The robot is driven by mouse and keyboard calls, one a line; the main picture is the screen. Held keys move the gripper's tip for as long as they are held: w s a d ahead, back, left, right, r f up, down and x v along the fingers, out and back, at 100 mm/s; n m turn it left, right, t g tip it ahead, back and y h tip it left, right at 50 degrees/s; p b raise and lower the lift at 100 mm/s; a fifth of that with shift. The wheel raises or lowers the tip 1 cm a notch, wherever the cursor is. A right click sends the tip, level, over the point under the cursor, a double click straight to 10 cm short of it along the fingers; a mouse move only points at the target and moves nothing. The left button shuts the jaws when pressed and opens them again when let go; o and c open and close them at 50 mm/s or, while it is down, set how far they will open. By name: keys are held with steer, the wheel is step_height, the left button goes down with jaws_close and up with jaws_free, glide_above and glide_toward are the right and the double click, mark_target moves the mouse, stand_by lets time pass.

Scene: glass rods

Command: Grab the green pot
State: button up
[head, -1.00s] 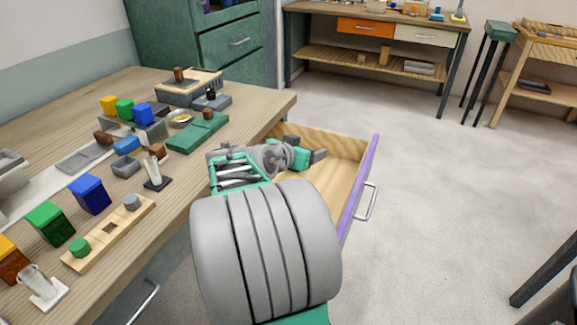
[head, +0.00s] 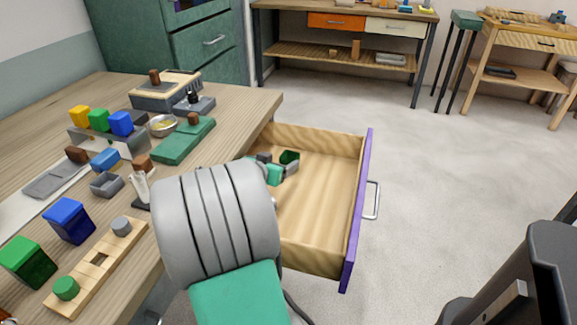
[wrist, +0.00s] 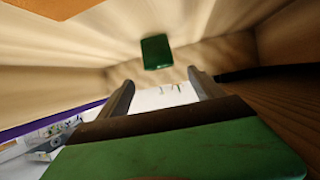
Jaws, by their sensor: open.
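A small dark green pot (head: 289,157) is in the open drawer, near its back left corner. In the wrist view the green pot (wrist: 156,52) shows as a dark green block ahead of the fingers, near the middle. My gripper (head: 278,164) is inside the drawer close beside the pot, partly hidden by my arm. In the wrist view my gripper (wrist: 161,78) has its two fingers apart with nothing between them, and the pot lies beyond their tips.
The wooden drawer (head: 325,190) has a purple front (head: 360,205); its floor is otherwise mostly bare. The workbench (head: 240,105) beside it carries colored bins, including a green bin (head: 28,262), a peg board (head: 95,265) and a green case (head: 184,140). Open floor lies to the right.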

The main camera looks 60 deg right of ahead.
mark_target(292, 153)
steer(key=x, duration=0.6)
steer(key=shift+d+f+b, duration=0.15)
steer(key=shift+d+b, duration=0.1)
steer(key=shift+b, duration=0.15)
steer(key=shift+c, duration=0.5)
steer(key=c, duration=1.5)
steer(key=shift+o, duration=0.2)
